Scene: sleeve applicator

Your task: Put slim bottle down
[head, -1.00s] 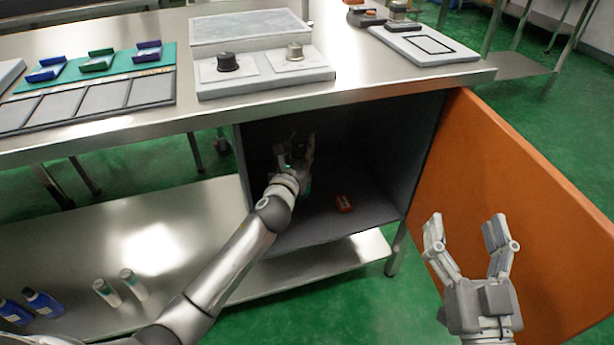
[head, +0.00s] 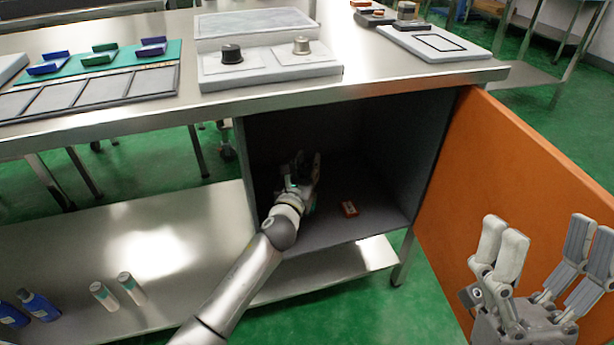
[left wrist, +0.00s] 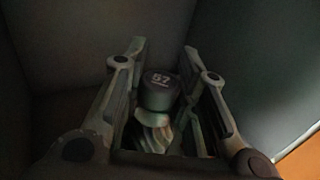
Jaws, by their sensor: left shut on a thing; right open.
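The slim bottle shows in the left wrist view, where its dark round cap (left wrist: 160,92) marked "57" stands between the fingers. My left gripper (head: 303,168) is inside the dark cabinet and is shut on the bottle; in the left wrist view the gripper (left wrist: 163,100) has a finger on each side of it. In the head view the bottle is mostly hidden by the gripper and shadow. I cannot tell whether its base touches the cabinet floor (head: 335,228). My right gripper (head: 545,260) is open and empty in front of the orange door.
A small orange-red box (head: 349,209) lies on the cabinet floor, right of my left gripper. The orange door (head: 500,160) stands open at the right. White bottles (head: 118,291) and blue bottles (head: 38,304) stand on the lower shelf (head: 215,215). The cabinet floor's right part is clear.

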